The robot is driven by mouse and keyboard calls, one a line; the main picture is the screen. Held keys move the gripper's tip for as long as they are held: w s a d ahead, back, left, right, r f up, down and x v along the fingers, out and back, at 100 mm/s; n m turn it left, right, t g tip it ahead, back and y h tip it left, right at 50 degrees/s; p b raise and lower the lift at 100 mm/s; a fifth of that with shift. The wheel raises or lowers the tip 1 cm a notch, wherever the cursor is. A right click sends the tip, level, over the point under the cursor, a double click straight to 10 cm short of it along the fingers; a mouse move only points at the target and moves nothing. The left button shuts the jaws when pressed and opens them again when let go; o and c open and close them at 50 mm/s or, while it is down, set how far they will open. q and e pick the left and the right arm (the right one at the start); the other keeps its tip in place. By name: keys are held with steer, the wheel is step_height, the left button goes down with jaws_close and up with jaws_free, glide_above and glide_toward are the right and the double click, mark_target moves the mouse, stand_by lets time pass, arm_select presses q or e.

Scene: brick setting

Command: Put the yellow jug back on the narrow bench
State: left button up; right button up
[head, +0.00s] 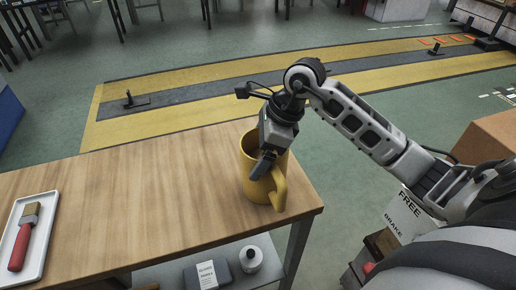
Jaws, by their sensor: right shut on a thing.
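The yellow jug (254,183) is upright at the right end of a wooden-topped bench (150,195), with its handle toward the lower right. My right gripper (263,166) reaches down from above and is shut on the jug, with a dark finger showing in front of its wall near the rim. The other finger is hidden. I cannot tell whether the jug's base touches the bench top. My left gripper is not in view.
A white tray (39,257) with a red-handled brush (22,240) lies at the bench's left. The middle of the top is clear. A white jar (251,259) and a dark box (207,274) sit on a lower shelf. Cardboard boxes (484,137) stand at right.

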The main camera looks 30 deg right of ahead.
steer(key=o, duration=1.1)
steer(key=shift+f, duration=0.1)
steer(key=v, duration=1.2)
steer(key=shift+s+b, duration=0.15)
steer(key=shift+b, duration=0.25)
